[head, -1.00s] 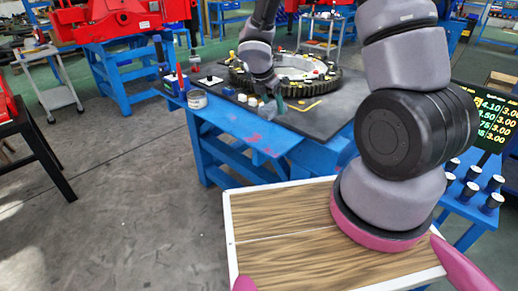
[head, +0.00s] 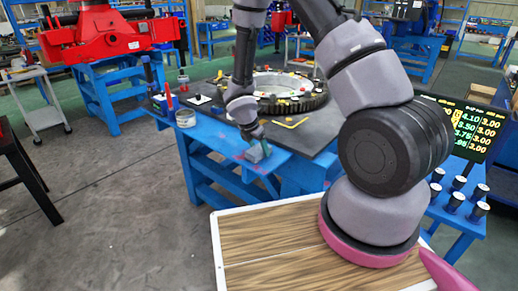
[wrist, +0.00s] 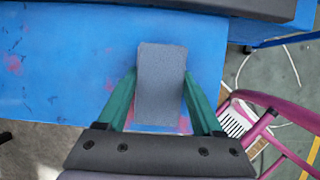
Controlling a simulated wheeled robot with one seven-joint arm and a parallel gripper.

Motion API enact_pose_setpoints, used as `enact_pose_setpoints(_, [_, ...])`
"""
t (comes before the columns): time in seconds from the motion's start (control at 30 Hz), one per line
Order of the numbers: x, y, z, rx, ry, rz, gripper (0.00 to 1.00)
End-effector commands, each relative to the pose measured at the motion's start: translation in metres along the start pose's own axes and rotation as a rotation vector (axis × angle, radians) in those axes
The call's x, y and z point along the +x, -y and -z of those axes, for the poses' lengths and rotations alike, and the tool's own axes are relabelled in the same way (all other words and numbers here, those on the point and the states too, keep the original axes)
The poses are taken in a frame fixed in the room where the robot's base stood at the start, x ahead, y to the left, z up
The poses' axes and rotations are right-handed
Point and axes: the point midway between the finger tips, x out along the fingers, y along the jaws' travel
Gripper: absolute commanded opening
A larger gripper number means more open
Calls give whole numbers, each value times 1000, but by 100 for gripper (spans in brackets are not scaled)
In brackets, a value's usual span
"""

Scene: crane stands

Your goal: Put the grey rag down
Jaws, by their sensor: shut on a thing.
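The grey rag (wrist: 161,85) looks like a flat grey block in the wrist view. My gripper (wrist: 160,88) is shut on it, with one green finger on each side. In the head view the rag (head: 257,153) is small at the tip of my gripper (head: 262,146), over the front edge of the blue bench (head: 232,148). The wrist view shows the blue bench top (wrist: 60,60) behind and around the rag. I cannot tell whether the rag touches the bench top.
A dark mat (head: 318,127) on the bench holds a large toothed ring (head: 310,101) with small parts. A tin (head: 185,118) stands at the bench's left end. The blue strip along the front edge is mostly bare. A price screen (head: 470,130) stands at right.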

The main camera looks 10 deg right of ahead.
Motion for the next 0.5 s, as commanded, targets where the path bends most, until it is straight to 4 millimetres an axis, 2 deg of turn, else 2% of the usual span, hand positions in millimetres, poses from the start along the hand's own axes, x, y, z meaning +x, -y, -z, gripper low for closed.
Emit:
enact_pose_setpoints(0.13, [3,0,1,-1,0,0,7])
enact_pose_setpoints(0.17, [3,0,1,-2,0,0,71])
enact_pose_setpoints(0.2, [3,0,1,-1,0,0,87])
enact_pose_setpoints(0.23, [2,0,1,-1,0,0,98])
enact_pose_setpoints(0.5, [2,0,1,-1,0,0,98])
